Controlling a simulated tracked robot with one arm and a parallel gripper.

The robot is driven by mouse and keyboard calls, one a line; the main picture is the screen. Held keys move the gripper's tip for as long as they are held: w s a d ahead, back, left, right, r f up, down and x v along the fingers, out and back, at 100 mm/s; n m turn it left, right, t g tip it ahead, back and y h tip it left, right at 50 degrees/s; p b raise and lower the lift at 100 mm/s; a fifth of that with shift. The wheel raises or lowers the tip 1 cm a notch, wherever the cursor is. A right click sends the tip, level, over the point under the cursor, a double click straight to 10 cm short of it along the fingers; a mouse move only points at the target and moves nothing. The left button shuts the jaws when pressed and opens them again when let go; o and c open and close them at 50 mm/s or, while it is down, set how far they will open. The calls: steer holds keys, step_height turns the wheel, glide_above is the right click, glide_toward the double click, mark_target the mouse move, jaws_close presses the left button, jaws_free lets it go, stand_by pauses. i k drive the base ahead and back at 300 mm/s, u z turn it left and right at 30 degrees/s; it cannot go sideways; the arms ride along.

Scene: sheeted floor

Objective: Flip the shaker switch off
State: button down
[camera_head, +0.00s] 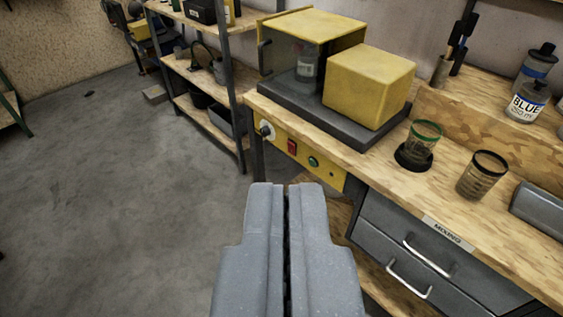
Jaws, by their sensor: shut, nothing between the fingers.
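The shaker (367,86) is a yellow box unit on a dark base on the wooden bench, with a dark-windowed chamber on its left that holds a bottle (306,66). A yellow control panel (327,174) is on the bench front below it. The red switch's position is too small to tell. My gripper (288,186) is shut and empty, in front of and below the panel in the picture, apart from the switch.
Drawers (411,243) with metal handles are below the bench.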

mark_target(291, 147)
steer(key=z, duration=0.05)
steer(key=k, duration=1.1)
steer(key=z, duration=0.3)
steer(key=i, duration=2.3)
steer(key=u, duration=0.6)
